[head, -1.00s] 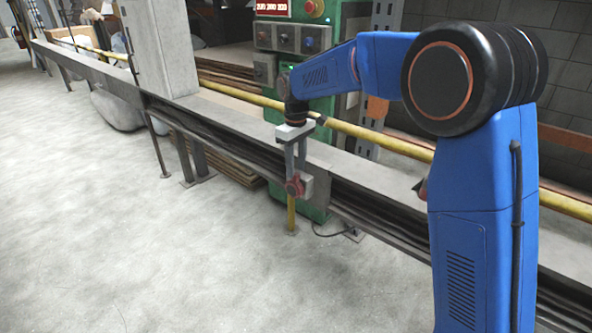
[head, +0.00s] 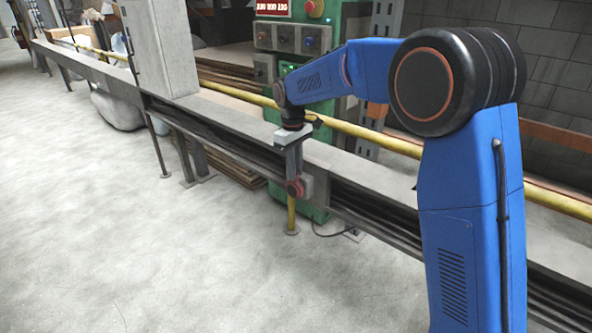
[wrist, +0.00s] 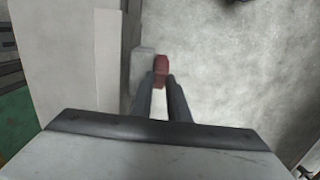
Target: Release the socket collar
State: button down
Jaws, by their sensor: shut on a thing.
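The socket collar (head: 294,188) is a small red ring at the side of the grey bench rail, beside a small light grey block (head: 307,185). A yellow post stands below it. My gripper (head: 294,181) points down from above, with its fingers at the collar. In the wrist view the two dark fingers (wrist: 161,84) are shut on the red collar (wrist: 160,66), and the pale block (wrist: 142,67) is just to its left. The fingers hide part of the collar.
The long grey rail (head: 345,175) runs diagonally beneath my arm. A yellow pipe (head: 355,133) runs behind it. A green control cabinet (head: 300,60) with knobs stands at the back. A grey upright (head: 158,50) stands to the left. The floor (head: 100,230) in front is clear.

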jog(key=shift+w+a+g+h, duration=0.3)
jog(key=shift+a+g+h, duration=0.1)
jog(key=shift+h, duration=0.1)
jog(key=c, duration=1.7)
grip_release()
jog(key=shift+w+a+r, duration=0.3)
jog(key=shift+a+r, duration=0.05)
jog(key=shift+r, duration=2.5)
jog(key=shift+w+a+r, duration=0.25)
jog(key=shift+a+r, duration=0.1)
jog(key=shift+r, duration=2.55)
jog(key=shift+w+a+r, duration=0.3)
jog(key=shift+a+r, duration=0.05)
jog(key=shift+r, duration=2.5)
